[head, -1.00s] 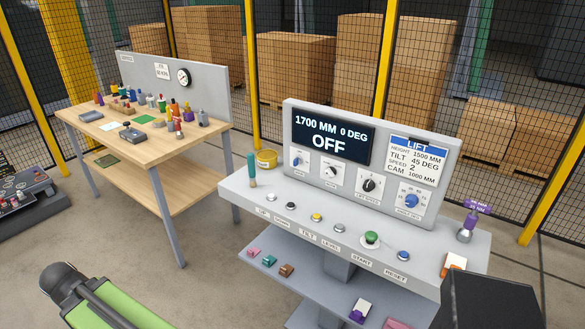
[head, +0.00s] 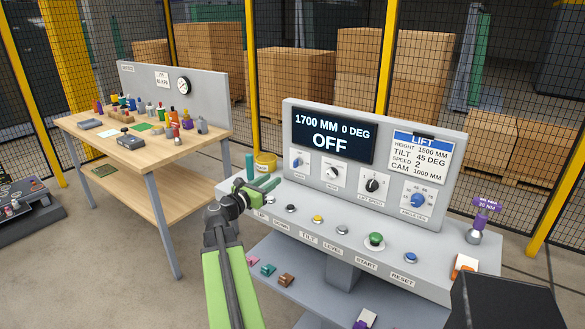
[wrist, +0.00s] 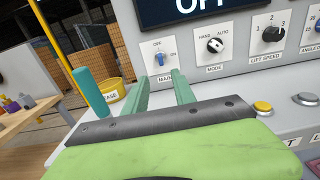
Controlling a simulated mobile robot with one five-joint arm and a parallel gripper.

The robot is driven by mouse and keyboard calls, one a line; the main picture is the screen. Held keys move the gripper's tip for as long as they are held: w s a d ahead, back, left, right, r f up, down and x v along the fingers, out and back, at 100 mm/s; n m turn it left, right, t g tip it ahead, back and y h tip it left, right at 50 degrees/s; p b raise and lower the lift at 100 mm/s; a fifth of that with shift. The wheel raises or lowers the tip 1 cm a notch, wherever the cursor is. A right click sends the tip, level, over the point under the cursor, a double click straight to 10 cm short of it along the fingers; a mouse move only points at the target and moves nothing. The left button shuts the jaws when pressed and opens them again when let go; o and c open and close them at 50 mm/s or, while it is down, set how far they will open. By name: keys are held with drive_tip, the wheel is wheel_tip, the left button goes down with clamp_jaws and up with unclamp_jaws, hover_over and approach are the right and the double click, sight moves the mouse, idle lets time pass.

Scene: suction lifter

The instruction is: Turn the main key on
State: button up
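The main key is a small blue knob (head: 297,161) on a white plate at the lower left of the upright panel. It shows in the wrist view (wrist: 159,58) between OFF and ON marks, standing roughly upright toward OFF. The panel's display (head: 332,136) reads OFF. My gripper (head: 270,184) is in front of the console's left end, left of the key and apart from it. In the wrist view my gripper (wrist: 160,78) has its two green fingers spread, empty, with the key ahead of the gap. The lower MAIN label is partly hidden by the fingers.
A teal upright handle (wrist: 88,92) and a yellow tub (wrist: 111,92) stand just left of my fingers. The mode knob (wrist: 215,45) is right of the key. A row of buttons, including a yellow one (head: 317,219), lines the console desk (head: 420,280).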

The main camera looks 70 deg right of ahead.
sight(294, 164)
drive_tip(key=x, duration=1.3)
drive_tip(key=shift+d, duration=0.4)
clamp_jaws()
